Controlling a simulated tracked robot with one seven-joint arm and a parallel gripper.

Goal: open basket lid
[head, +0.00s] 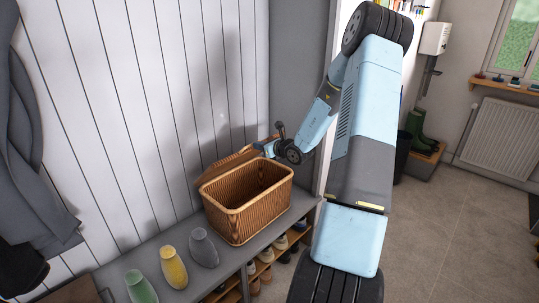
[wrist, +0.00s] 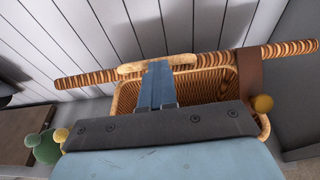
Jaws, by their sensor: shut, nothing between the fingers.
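The wicker basket (head: 245,212) stands on the grey bench top, with its inside showing. Its lid (head: 228,168) is raised and leans back toward the white plank wall. In the wrist view the lid (wrist: 90,78) shows nearly edge-on behind the basket opening (wrist: 205,88), with a pale handle-like strip (wrist: 185,61) and a brown strap (wrist: 248,75). My gripper (head: 265,147) is at the right end of the lid in the head view. Its fingers (wrist: 158,68) are shut and empty, reaching over the opening close to the lid. I cannot tell whether they touch it.
Green (head: 140,287), yellow (head: 172,267) and grey (head: 203,247) bottle-like objects stand left of the basket on the bench (head: 228,274). Shoes fill the cubbies below. Grey clothing (head: 35,160) hangs at left. The floor at right is clear.

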